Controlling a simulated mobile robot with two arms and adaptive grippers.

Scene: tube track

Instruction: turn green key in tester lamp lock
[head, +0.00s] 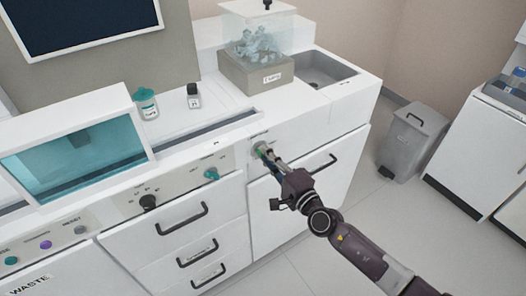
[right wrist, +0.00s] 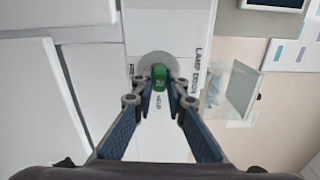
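The green key (right wrist: 160,76) sits in the round grey lamp lock (right wrist: 157,64) on the white cabinet front. My left gripper is not in view.
A teal knob (head: 211,173) and a black knob (head: 148,202) are on the panel left of the lock. Drawer handles (head: 181,219) stick out below. A clear box on a grey base (head: 257,78) stands above. A grey bin (head: 413,141) stands right; floor between is clear.

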